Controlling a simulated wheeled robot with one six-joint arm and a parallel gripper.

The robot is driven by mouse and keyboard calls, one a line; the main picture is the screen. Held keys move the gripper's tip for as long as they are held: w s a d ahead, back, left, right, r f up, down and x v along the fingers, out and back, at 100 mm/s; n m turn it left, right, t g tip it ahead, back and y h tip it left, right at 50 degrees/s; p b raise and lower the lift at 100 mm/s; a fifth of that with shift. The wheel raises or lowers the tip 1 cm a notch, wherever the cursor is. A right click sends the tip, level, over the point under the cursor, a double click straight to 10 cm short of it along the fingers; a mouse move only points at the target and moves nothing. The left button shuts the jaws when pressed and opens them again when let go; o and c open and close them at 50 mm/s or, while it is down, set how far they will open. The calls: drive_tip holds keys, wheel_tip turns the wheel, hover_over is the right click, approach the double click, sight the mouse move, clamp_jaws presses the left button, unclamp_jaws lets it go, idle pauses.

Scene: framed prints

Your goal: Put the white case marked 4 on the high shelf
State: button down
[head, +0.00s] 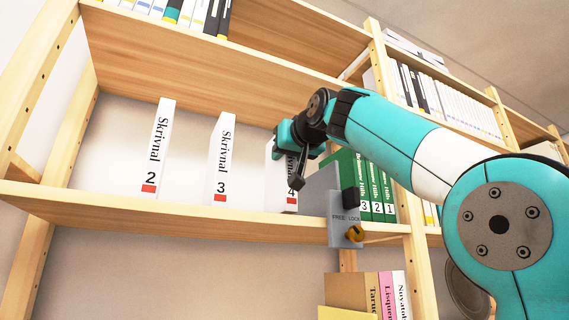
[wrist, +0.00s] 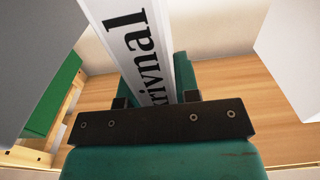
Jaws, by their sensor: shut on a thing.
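The white case marked 4 (head: 291,201) stands upright at the shelf board, right of the white case marked 3 (head: 221,165). Its base appears to be at the board, though contact is hard to tell. My gripper (head: 294,160) is shut on it and covers much of its spine. In the wrist view the case's lettered spine (wrist: 134,45) runs between the fingers of my gripper (wrist: 157,98). The high shelf (head: 150,213) is a wooden board, seen from below.
A white case marked 2 (head: 158,150) stands further left. A grey bracket (head: 343,208) labelled FREE and LOCK, with an orange knob, is close on the right. Green binders (head: 377,190) stand behind it. A wooden board (head: 200,50) holding books runs above.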

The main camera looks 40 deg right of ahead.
drive_tip(key=shift+f, duration=0.55)
drive_tip(key=shift+f, duration=0.2)
drive_tip(key=c, duration=0.8)
unclamp_jaws()
drive_tip(key=shift+c, duration=0.2)
drive_tip(key=shift+s+r, duration=0.15)
drive_tip(key=shift+r, duration=0.05)
